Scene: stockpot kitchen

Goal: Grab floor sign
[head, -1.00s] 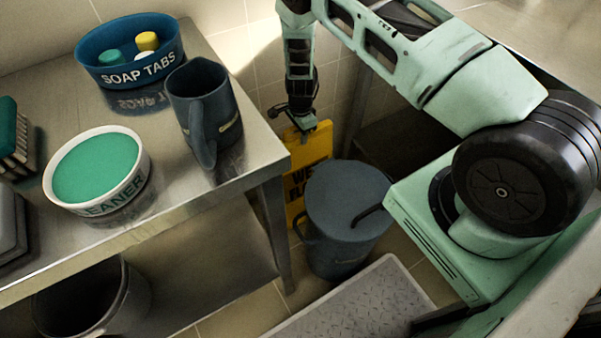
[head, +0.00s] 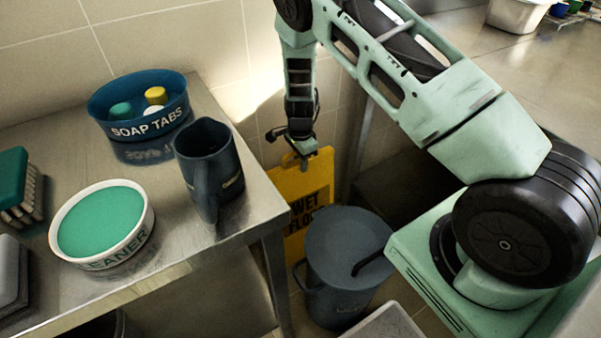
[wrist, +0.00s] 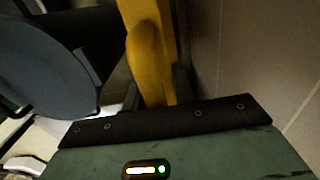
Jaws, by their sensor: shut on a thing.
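The yellow floor sign (head: 318,180), with dark "WET FLOOR" lettering, stands upright between the steel table and the wall, behind the blue-grey bucket. My gripper (head: 303,160) points down at the sign's top edge and is shut on it. In the wrist view the sign (wrist: 150,45) rises just beyond the dark edge of my gripper. The bucket hides the lower right of the sign in the head view, and the table corner hides some of its left side.
The lidded bucket (head: 345,245) stands right in front of the sign; its lid also shows in the wrist view (wrist: 45,65). The steel table (head: 180,255) at left holds a dark jug (head: 208,165), a soap tabs tub (head: 140,105) and a cleaner tub (head: 103,225). The tiled wall is close behind.

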